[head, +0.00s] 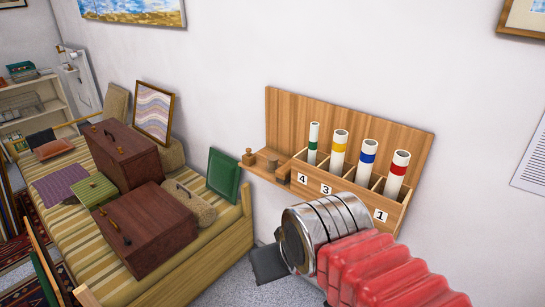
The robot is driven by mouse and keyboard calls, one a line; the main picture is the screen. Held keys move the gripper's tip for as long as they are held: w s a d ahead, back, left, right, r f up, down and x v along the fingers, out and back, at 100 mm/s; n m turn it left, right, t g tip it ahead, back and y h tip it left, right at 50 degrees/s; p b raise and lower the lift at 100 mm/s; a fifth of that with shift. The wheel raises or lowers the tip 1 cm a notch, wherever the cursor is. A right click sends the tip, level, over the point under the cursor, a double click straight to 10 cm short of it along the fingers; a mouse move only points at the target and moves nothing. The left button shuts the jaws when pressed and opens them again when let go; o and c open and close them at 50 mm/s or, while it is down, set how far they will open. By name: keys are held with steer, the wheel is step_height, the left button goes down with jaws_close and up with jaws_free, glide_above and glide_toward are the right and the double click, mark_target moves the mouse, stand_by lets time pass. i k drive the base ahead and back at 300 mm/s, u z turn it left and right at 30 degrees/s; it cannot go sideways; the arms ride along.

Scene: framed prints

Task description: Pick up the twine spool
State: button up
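A small wooden side shelf (262,177) juts out at the left end of the wall rack. Small brown items stand on it: a knobbed piece (249,157) at its left end and a squat piece (283,170) nearer the rack. They are too small for me to tell whether one is the twine spool. My arm, with a red ribbed sleeve and a silver cylinder, reaches in from the lower right, below the rack. A dark part (268,263) beyond the cylinder looks like my gripper. Its fingers cannot be made out, and no held thing shows.
The wooden rack (350,114) holds rolled prints with green, yellow, blue and red bands in numbered slots. A striped daybed (204,262) at left carries two dark red cases (122,150) (148,229), cushions and a framed print (154,112). Grey floor shows between daybed and arm.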

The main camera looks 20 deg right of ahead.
mark_target(272, 159)
steer(key=u, duration=0.05)
steer(key=i, duration=1.3)
steer(key=u, duration=1.65)
